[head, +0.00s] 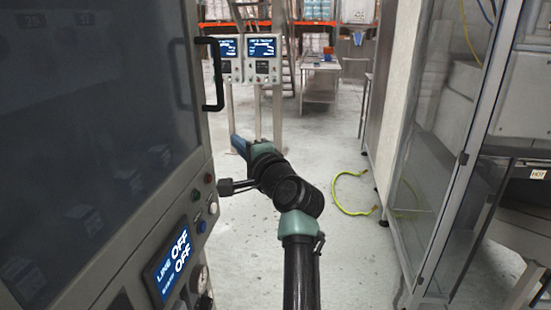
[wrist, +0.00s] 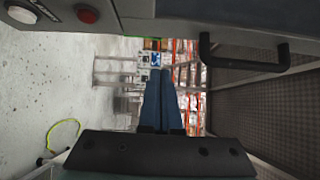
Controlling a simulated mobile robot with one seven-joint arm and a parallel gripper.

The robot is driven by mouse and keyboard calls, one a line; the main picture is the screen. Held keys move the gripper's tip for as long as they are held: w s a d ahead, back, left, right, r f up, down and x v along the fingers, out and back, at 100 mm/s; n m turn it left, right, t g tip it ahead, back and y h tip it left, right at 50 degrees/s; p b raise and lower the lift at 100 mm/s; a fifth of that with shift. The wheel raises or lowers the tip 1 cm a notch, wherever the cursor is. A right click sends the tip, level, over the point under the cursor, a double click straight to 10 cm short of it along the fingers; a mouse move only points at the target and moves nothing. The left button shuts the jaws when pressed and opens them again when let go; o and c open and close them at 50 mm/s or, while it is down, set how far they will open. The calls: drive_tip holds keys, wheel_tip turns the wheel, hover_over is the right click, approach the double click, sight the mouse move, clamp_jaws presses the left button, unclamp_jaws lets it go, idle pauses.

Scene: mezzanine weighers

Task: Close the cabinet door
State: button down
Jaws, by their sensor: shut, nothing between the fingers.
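The cabinet door is a large dark, glossy panel (head: 95,120) in a grey frame, filling the left of the head view. Its black bar handle (head: 212,75) is on the right edge, and the handle also shows at upper right in the wrist view (wrist: 245,76). I cannot tell from these frames how far the door stands from its frame. My gripper (head: 236,142) is right of the cabinet and lower in the picture than the handle. Its blue fingers (wrist: 161,80) are together, pointing away down the aisle, empty and apart from the handle.
Below the door are buttons and a display (head: 174,256) reading OFF. Two weigher screens (head: 262,47) on posts stand ahead. A glass-panelled enclosure (head: 440,150) bounds the right side. A yellow-green hose (head: 340,200) lies on the floor. Open floor lies between.

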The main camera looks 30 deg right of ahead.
drive_tip(key=s, duration=0.7)
drive_tip(key=shift+s+a+f+b, duration=0.2)
drive_tip(key=shift+s+b, duration=0.05)
drive_tip(key=shift+b, duration=0.15)
